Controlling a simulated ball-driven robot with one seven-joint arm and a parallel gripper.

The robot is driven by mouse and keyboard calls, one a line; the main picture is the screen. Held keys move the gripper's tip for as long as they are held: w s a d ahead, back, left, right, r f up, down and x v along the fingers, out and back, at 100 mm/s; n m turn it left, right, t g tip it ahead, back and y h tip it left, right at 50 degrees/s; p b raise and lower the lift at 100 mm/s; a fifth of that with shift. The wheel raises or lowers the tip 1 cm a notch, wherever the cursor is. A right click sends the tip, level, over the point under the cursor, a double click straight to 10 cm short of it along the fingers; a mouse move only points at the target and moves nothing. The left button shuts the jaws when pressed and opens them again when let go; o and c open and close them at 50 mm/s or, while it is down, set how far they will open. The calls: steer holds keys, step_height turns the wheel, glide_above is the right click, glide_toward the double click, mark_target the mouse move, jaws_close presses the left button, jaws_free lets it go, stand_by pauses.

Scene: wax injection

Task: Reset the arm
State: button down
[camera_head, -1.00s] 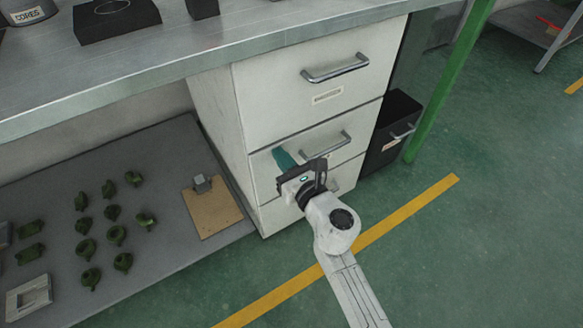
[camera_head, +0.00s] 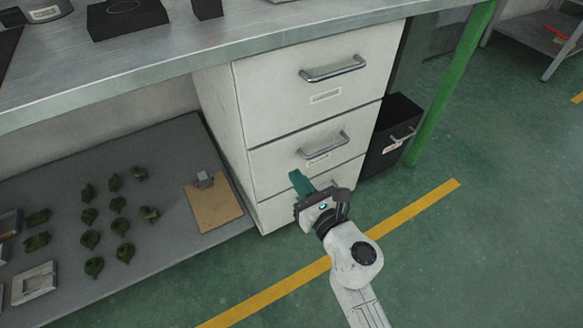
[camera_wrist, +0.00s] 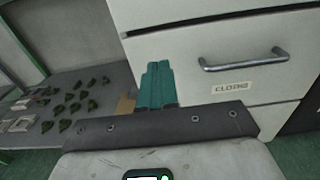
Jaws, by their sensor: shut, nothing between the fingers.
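My gripper (camera_head: 299,181) is in front of the white drawer cabinet (camera_head: 220,120), at the height of its lower drawers. Its teal fingers are together with nothing between them. In the wrist view the fingers (camera_wrist: 157,84) point toward the cabinet, left of a drawer handle (camera_wrist: 245,60) above a label. The fingers appear apart from the handle. All the drawers look shut. My gripper hides part of the lowest drawer and its handle.
A metal workbench (camera_head: 200,55) overhangs the cabinet. Several green parts and a clipboard (camera_head: 213,205) lie on the low grey shelf (camera_head: 165,255) at left. A black bin (camera_head: 392,140) and a green post (camera_head: 450,85) stand at right. The floor in front is clear.

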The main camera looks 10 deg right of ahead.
steer(key=shift+v, duration=2.6)
steer(key=d+m+h, duration=0.7)
steer(key=d+m, duration=0.4)
steer(key=m, duration=0.1)
steer(key=s+d+f+m+g+h, duration=0.4)
steer(key=s+d+f+m+g, duration=0.25)
steer(key=s+d+m, duration=0.6)
steer(key=s+a+f+m+g+y, duration=0.3)
steer(key=s+a+m+g, duration=0.15)
steer(key=s+m, duration=0.3)
steer(key=s+a+f+m+g+y, duration=0.25)
steer(key=s+f+m+g, duration=0.2)
steer(key=s+m, duration=0.3)
step_height(320, 180, up, 38)
steer(key=p, duration=3.7)
steer(key=shift+w+a+g, duration=0.2)
steer(key=shift+a+g, duration=0.15)
steer(key=shift+a, duration=0.05)
steer(key=shift+m, duration=0.25)
